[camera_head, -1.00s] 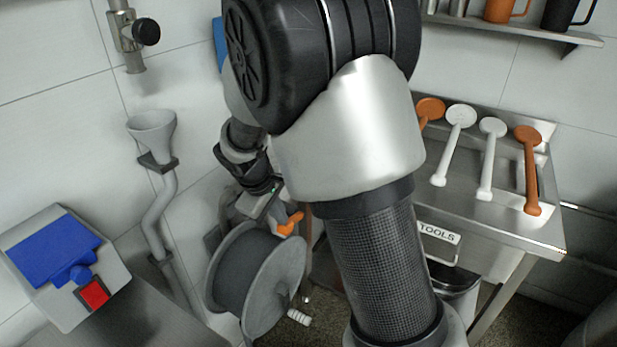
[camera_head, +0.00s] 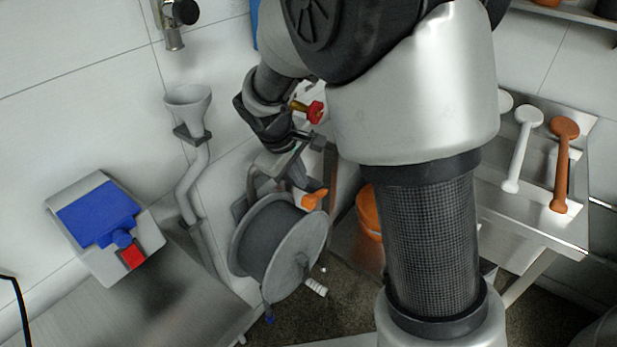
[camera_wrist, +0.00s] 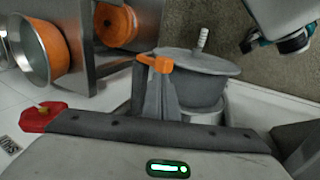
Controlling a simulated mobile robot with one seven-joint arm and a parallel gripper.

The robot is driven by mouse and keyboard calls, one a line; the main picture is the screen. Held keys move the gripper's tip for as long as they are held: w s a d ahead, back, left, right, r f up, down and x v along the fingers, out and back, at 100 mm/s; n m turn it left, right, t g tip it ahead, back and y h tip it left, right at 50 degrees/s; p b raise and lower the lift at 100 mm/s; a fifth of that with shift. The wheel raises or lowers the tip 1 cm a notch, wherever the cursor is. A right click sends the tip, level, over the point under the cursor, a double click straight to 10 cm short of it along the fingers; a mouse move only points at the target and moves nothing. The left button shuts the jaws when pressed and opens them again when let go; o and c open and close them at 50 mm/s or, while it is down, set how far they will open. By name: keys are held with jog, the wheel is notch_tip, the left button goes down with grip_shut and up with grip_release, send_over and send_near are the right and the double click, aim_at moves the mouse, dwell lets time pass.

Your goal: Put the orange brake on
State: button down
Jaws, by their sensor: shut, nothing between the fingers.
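The orange brake (camera_head: 313,199) is a small bent lever at the top of a grey reel (camera_head: 278,240) with a white crank handle (camera_head: 316,287). In the wrist view the brake (camera_wrist: 155,63) shows at the tip of my gripper (camera_wrist: 157,76), with the reel (camera_wrist: 200,80) behind. My gripper (camera_head: 299,178) is shut and empty, close above the brake. I cannot tell whether the fingers touch it. My own arm hides part of the area to the right of the reel in the head view.
A red and yellow knob (camera_head: 315,111) is near my wrist. An orange bucket (camera_head: 368,211) stands right of the reel. A panel with a blue cover and red button (camera_head: 131,257) and a funnel pipe (camera_head: 188,100) are left. White and orange ladles (camera_head: 564,160) lie on the steel table.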

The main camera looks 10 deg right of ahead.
jog(key=s+a+r, duration=0.3)
jog(key=r, duration=0.1)
jog(key=shift+s+a+r+p, duration=0.15)
jog(key=shift+s+a+p, duration=0.05)
jog(key=shift+a+p, duration=0.1)
jog(key=shift+d, duration=0.1)
jog(key=s+d+r+m+t+y, duration=0.15)
jog(key=s+d+r+m, duration=0.35)
jog(key=s, duration=0.5)
jog(key=s+d+r+m+t+y, duration=0.1)
jog(key=s+d+r+m+y, duration=0.1)
jog(key=s+d+r+m, duration=0.45)
jog(key=s+a+r+n+p, duration=0.1)
jog(key=s+r+n+p, duration=0.1)
jog(key=r+p, duration=1.3)
jog(key=shift+s+r+p, duration=0.4)
jog(key=shift+s+r, duration=0.3)
jog(key=shift+n+h, duration=0.25)
